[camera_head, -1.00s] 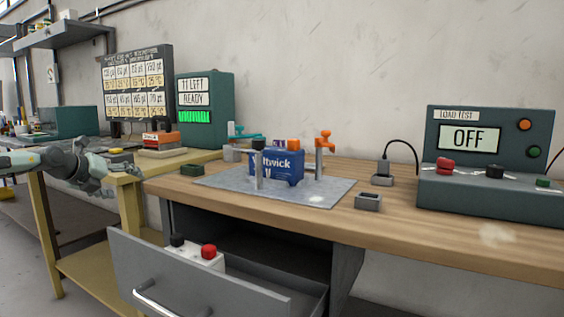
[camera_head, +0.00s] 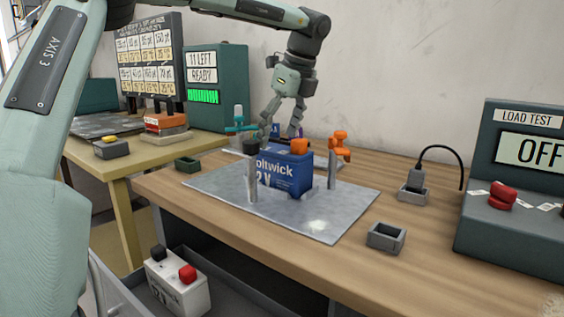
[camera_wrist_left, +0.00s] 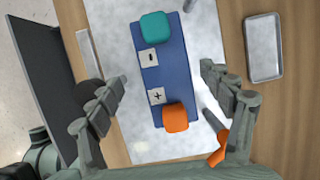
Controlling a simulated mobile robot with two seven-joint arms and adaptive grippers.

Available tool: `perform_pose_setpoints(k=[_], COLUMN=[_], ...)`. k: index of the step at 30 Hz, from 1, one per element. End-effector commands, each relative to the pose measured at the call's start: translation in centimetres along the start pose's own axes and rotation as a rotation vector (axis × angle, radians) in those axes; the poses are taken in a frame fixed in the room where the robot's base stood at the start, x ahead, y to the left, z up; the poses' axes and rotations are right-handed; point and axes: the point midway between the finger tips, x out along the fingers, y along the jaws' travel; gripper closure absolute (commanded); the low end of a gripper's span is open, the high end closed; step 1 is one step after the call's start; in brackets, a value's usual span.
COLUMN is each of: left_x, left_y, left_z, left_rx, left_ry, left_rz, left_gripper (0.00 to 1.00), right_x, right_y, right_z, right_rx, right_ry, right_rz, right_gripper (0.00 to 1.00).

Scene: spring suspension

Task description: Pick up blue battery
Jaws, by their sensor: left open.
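The blue battery (camera_head: 289,178) stands upright on a grey metal plate (camera_head: 325,222) on the wooden bench, between upright metal posts. In the left wrist view the blue battery (camera_wrist_left: 177,80) shows from above, with a teal cap (camera_wrist_left: 155,27), an orange cap (camera_wrist_left: 175,117) and minus and plus labels. My left gripper (camera_head: 282,128) is above the battery, pointing down. The left wrist view shows my left gripper (camera_wrist_left: 160,92) open and empty, its fingers spread on either side of the battery's top. My right gripper is not in view.
An orange clamp (camera_head: 340,142) and a teal clamp (camera_head: 238,126) stand beside the battery. A small grey tray (camera_head: 386,237) and a load test box (camera_head: 510,215) are to the right. A white battery (camera_head: 178,287) sits in the open drawer below.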

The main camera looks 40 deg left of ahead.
Motion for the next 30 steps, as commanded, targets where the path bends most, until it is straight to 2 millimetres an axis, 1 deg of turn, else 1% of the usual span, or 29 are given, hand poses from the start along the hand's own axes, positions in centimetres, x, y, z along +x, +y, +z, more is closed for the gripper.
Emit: perform_pose_setpoints(k=[1, 4, 13, 18, 21, 24, 30], left_x=[0.4, 1.0, 4.2, 6.7, 7.9, 8.6, 8.7], left_y=[0.0, 0.1, 0.0, -0.3, -0.2, -0.2, -0.2], left_z=[-0.4, -0.6, -0.8, -1.5, -1.4, -1.3, -1.3], left_rx=[0.0, -0.005, -0.005, -0.005, -0.007, -0.007, -0.007], left_ry=[-0.023, -0.042, -0.042, -0.041, -0.041, -0.042, -0.042], left_rz=[0.021, 0.039, 0.041, 0.042, 0.039, 0.038, 0.037], left_gripper=[0.2, 0.2, 0.2, 0.2, 0.2, 0.2, 0.2], right_x=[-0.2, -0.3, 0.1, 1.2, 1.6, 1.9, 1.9], right_y=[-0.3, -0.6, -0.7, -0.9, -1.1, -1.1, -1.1], right_z=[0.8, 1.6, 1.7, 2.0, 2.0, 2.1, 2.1], right_rx=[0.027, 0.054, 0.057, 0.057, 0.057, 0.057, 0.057], right_ry=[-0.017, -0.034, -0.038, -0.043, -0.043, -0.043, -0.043], right_rz=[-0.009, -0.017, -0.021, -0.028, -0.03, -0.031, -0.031], right_gripper=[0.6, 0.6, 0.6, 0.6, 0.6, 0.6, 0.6])
